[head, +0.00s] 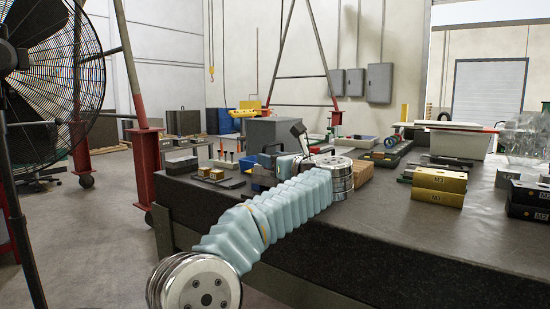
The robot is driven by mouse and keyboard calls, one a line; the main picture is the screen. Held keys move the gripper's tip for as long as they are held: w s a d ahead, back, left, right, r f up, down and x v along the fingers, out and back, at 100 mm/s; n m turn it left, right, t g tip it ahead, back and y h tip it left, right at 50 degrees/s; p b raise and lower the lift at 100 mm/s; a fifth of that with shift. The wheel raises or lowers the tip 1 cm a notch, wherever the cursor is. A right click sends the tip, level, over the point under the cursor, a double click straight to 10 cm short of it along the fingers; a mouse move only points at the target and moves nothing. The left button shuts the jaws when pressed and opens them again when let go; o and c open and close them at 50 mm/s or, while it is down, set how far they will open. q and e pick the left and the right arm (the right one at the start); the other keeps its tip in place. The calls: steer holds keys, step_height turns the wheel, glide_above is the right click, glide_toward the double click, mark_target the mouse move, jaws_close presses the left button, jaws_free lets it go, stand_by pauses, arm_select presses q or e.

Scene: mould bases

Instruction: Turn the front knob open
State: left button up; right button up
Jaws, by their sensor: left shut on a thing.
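My left arm comes in from the lower left in a pale blue ribbed sleeve and reaches over the near left part of the dark bench. My left gripper (268,160) is small and partly hidden by my own wrist, beside the grey metal box (274,132). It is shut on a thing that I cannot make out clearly. The front knob is not plainly visible; my wrist and sleeve cover that area. I cannot tell how far the knob is turned. My right gripper is not in view.
The dark bench (400,235) has clear top at the front right. Yellow mould blocks (438,187) and black blocks (527,200) stand on the right. Small brass-topped blocks (210,174) lie left of my arm. A large fan (50,70) and a red gantry post (146,165) stand left.

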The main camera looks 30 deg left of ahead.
arm_select(q)
steer(key=shift+n+g+y, duration=0.3)
steer(key=shift+n+g, duration=0.2)
steer(key=shift+g, duration=0.2)
steer(key=shift+s+g, duration=0.15)
steer(key=shift+g, duration=0.15)
steer(key=o, duration=1)
steer(key=shift+c, duration=0.2)
steer(key=shift+d, duration=0.2)
steer(key=b+v, duration=0.2)
steer(key=v, duration=1.1)
steer(key=shift+d, duration=0.15)
